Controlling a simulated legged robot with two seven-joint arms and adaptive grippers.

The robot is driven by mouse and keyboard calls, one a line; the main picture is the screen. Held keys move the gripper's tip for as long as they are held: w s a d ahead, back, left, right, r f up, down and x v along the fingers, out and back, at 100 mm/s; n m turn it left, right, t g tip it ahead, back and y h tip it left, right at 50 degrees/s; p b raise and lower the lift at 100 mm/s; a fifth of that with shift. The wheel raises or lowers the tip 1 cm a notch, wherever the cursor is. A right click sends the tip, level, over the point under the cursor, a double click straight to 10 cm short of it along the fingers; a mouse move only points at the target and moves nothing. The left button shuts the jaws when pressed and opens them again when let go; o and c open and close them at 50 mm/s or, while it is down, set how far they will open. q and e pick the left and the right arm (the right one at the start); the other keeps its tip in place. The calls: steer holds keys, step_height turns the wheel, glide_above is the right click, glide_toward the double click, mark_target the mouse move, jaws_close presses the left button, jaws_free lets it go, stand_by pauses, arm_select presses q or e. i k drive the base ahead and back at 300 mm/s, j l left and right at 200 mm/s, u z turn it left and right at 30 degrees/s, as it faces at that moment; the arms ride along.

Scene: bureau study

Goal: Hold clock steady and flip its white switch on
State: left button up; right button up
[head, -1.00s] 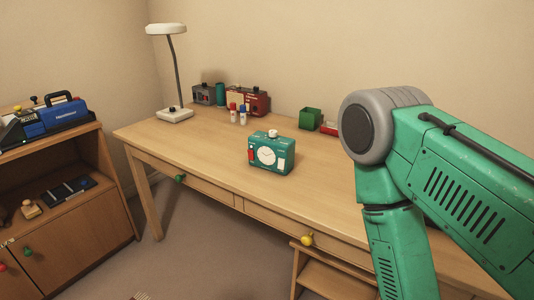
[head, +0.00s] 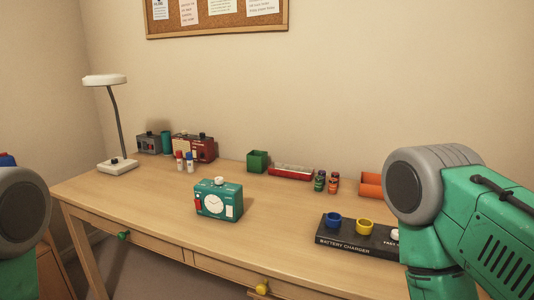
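The clock (head: 219,201) is a teal box with a round white dial, standing upright on the wooden desk (head: 290,215) near its front edge. A white knob sits on its top, a red part is on the left of its face and a white part on the right. I cannot tell which of the white parts is the switch or how it is set. Green and grey links of my arms show at the left and right edges of the head view, both apart from the clock. Neither of my grippers is in the picture.
A black battery charger (head: 352,236) with blue and yellow cups lies right of the clock. The desk around the clock is clear.

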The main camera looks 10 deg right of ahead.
mark_target(229, 212)
steer(key=i+j+z, duration=0.1)
steer(key=j+z, duration=0.15)
steer(key=z, duration=0.15)
steer(key=i+j+z, duration=0.1)
steer(key=j+z, duration=0.55)
steer(key=z, duration=0.15)
steer(key=j+z, duration=0.65)
steer(key=z, duration=0.2)
